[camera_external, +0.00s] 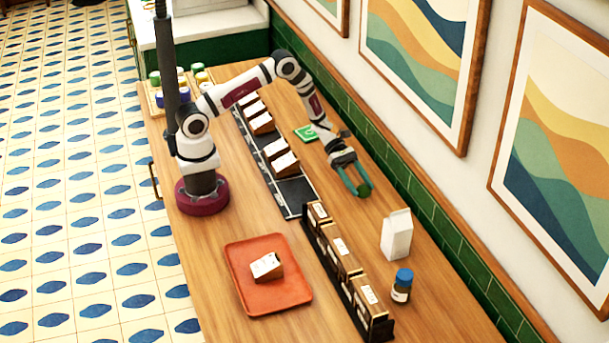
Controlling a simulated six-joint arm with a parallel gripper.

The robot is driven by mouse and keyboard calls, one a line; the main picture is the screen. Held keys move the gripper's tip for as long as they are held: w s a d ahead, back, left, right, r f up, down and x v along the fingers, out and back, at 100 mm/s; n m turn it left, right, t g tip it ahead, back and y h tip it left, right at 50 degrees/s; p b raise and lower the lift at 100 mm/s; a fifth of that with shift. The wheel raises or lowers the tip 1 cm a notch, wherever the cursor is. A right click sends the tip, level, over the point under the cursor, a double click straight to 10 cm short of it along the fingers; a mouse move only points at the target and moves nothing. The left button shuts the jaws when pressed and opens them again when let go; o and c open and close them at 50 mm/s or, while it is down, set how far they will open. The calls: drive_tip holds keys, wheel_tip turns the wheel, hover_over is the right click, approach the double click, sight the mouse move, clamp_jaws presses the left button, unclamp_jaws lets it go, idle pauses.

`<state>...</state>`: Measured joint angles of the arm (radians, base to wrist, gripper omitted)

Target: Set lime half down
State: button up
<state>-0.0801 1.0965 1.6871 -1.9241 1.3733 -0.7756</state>
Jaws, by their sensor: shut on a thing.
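My gripper (356,181) is at the end of my arm, over the right side of the wooden counter, between the black mat and the green-tiled wall. Its teal fingers are shut on the lime half (364,190), a small green thing at the fingertips. The fingers partly hide the lime half. I cannot tell whether it touches the counter or hangs just above it.
A black mat (296,205) holds several brown-and-white packets. A black rack (377,326) of boxes, a white carton (396,235) and a blue-capped jar (402,285) stand nearer. An orange-red tray (243,291) holds one packet. A green square (306,133) lies behind my gripper.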

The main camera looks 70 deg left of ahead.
sight(359, 200)
drive_tip(key=shift+f, duration=1.85)
drive_tip(key=shift+f, duration=0.1)
drive_tip(key=o, duration=0.8)
